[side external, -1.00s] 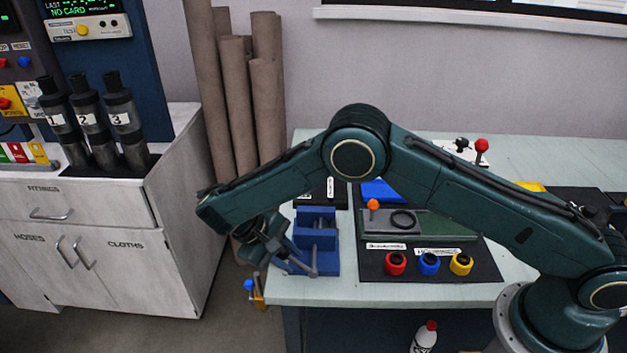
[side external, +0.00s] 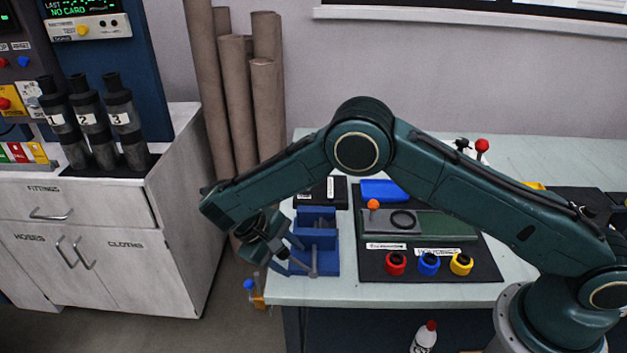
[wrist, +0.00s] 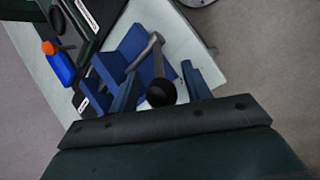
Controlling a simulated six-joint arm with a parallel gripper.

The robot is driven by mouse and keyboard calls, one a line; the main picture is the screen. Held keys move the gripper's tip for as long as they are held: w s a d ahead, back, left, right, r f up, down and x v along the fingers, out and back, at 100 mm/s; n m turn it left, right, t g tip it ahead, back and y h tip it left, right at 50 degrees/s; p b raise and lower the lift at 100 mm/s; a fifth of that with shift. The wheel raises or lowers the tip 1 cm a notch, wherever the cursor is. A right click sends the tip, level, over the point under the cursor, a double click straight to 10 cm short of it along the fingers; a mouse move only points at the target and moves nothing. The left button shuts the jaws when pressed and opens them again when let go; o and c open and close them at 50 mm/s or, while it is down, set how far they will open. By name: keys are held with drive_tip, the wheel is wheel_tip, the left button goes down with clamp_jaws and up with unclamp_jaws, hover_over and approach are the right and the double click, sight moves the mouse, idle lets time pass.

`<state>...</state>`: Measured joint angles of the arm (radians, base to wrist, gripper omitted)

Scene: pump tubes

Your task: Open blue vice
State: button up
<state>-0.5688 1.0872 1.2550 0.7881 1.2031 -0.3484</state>
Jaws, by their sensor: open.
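The blue vice (side external: 317,236) stands at the left front corner of the pale bench, with a grey handle bar hanging on its front. My gripper (side external: 286,256) is at the vice's left front side, close to the handle. In the wrist view the vice (wrist: 122,50) lies beyond my gripper (wrist: 160,85), whose two blue-grey fingers stand apart. The grey handle (wrist: 155,45) with a dark round knob (wrist: 161,93) reaches between the fingers. I cannot tell whether a finger touches the handle. The vice jaws are partly hidden.
Right of the vice, a dark mat (side external: 480,268) holds a green fixture (side external: 440,227) with an orange knob, plus red, blue and yellow rings. A blue block (side external: 383,190) lies behind. Brown rolls (side external: 236,100) stand behind the bench's left end. A gap separates the bench from a white cabinet (side external: 100,270).

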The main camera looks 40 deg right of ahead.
drive_tip(key=shift+s+d+r+t+y, duration=0.2)
drive_tip(key=shift+r+t+y, duration=0.1)
drive_tip(key=shift+t+y, duration=0.1)
drive_tip(key=shift+s+d+r+t+y, duration=0.35)
drive_tip(key=shift+s+r+t+y, duration=0.1)
drive_tip(key=shift+t+y, duration=0.25)
drive_tip(key=shift+s+d+r+t+y, duration=0.3)
drive_tip(key=shift+s+d+t+y, duration=0.1)
drive_tip(key=shift+t+y, duration=0.3)
wheel_tip(320, 180, up, 14)
drive_tip(key=a, duration=0.3)
drive_tip(key=s+d+r+m+t+y, duration=0.1)
drive_tip(key=s+d+r+t, duration=0.1)
drive_tip(key=s+d+r, duration=0.7)
drive_tip(key=shift+d+r+y, duration=0.3)
drive_tip(key=shift+d+r, duration=0.9)
drive_tip(key=shift+d, duration=0.15)
